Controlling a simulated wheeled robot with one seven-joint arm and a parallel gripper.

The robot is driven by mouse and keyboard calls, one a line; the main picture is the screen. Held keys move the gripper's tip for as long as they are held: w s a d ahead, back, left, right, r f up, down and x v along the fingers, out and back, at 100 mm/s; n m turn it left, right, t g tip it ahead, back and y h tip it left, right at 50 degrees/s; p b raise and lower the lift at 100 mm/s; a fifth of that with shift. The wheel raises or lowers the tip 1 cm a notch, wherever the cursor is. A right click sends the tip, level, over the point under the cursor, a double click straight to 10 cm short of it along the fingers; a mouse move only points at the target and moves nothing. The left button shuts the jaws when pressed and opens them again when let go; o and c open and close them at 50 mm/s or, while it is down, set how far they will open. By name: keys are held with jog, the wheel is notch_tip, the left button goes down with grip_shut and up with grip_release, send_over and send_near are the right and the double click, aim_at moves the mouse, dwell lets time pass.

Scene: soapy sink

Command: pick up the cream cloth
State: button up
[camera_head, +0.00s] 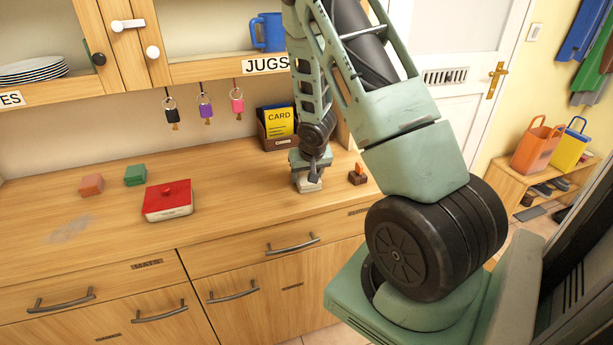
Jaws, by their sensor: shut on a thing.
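The cream cloth (308,186) is a small pale folded block at the right part of the wooden counter. My gripper (313,178) points down over it and is shut on it. The cloth is at or just above the counter top; I cannot tell whether it touches. The fingers and wrist hide part of its top.
An orange-brown block with a dark top (357,174) stands close to the right. A card holder (279,137) is behind. A red-lidded box (168,200), a green block (135,175) and an orange block (91,185) lie left. The counter between the box and my gripper is clear.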

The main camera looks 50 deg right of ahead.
aim_at(307, 175)
notch_tip(307, 175, up, 10)
jog(key=p, duration=0.2)
dwell(0.3)
